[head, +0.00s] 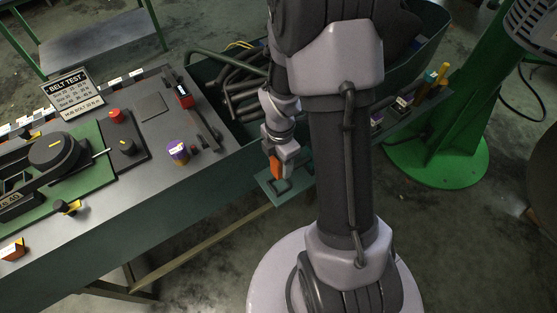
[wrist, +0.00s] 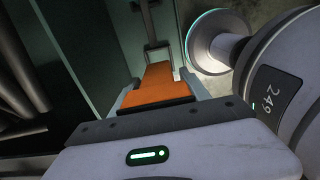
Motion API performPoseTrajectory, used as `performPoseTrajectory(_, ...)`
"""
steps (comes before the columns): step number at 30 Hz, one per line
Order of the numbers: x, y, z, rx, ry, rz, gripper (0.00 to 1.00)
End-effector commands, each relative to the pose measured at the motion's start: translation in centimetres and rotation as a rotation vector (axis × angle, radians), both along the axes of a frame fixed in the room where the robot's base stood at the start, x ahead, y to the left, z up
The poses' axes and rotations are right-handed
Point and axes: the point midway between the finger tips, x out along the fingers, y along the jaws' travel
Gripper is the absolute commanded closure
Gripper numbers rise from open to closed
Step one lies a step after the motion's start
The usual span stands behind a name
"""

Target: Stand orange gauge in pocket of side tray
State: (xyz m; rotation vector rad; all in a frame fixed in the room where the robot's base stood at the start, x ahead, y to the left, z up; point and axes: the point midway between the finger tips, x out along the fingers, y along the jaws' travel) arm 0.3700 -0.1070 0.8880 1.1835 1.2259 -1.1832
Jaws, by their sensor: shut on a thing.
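The orange gauge (head: 275,168) is held upright or nearly so in my gripper (head: 279,160), over the side tray (head: 267,188). The side tray is a small teal plate beside the bench, with a dark-outlined pocket (head: 286,189) on it. The gauge's lower end is close to the pocket; I cannot tell whether it is in it or just above. In the wrist view the orange gauge (wrist: 158,84) sits between the two grey fingers of my gripper (wrist: 160,90). Beyond it a dark bracket-like outline shows on the tray.
The bench with a belt-test panel (head: 150,135) and a purple-topped cylinder (head: 178,152) lies to the left. A dark green bin of black rods (head: 240,88) is behind my gripper. A green post (head: 450,120) stands at the right. Floor is open below the tray.

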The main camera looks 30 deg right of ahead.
Motion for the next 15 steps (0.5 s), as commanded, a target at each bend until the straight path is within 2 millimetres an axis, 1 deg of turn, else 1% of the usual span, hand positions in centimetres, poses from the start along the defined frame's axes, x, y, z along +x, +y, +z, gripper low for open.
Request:
performPoseTrajectory(2, 0.0, -0.1, 0.0, 0.000, -0.001, -0.001, 1.00)
performPoseTrajectory(5, 0.0, -0.1, -0.5, 0.000, -0.001, -0.001, 1.00)
performPoseTrajectory(15, 0.0, 0.0, -3.1, 0.000, -0.001, -0.001, 1.00)
